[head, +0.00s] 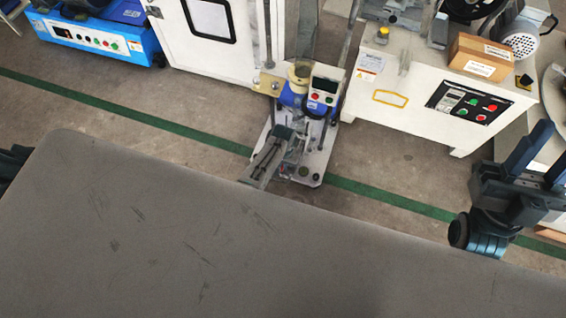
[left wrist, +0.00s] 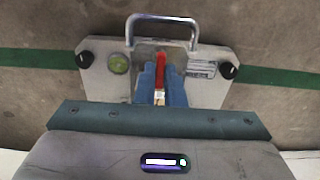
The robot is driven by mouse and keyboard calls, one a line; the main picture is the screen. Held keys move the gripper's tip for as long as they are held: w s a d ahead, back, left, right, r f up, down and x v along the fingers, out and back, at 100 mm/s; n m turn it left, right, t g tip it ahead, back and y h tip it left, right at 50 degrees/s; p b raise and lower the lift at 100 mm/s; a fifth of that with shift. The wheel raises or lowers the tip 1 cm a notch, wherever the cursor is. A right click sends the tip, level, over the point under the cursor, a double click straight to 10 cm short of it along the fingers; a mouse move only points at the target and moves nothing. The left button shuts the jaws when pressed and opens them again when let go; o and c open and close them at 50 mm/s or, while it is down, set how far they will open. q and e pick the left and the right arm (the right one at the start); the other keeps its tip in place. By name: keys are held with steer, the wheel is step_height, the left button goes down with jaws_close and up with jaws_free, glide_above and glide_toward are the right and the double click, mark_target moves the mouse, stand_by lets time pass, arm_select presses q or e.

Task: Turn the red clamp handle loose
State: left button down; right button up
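The red clamp handle (left wrist: 162,64) shows in the left wrist view as a narrow upright strip. My left gripper (left wrist: 162,68) has its two blue fingers close on either side of it, shut on it. The fingers hide much of the handle's sides and the clamp under it. The handle belongs to a pale base plate (left wrist: 105,85) with a metal loop handle. In the head view the tester on its plate (head: 315,160) stands on the floor; I cannot make out the red handle there. My right gripper (head: 555,145) is open and empty at the right edge.
A large grey surface (head: 170,240) fills the front of the head view. A white cabinet (head: 205,65), a blue machine (head: 100,35) and a white bench (head: 410,115) stand behind. The floor (head: 390,170) around the plate is mostly clear.

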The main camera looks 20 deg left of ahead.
arm_select(q)
steer(key=n+p, duration=0.1)
steer(key=n, duration=0.1)
steer(key=shift+r+n, duration=0.1)
steer(key=shift+n, duration=0.2)
steer(key=n, duration=0.3)
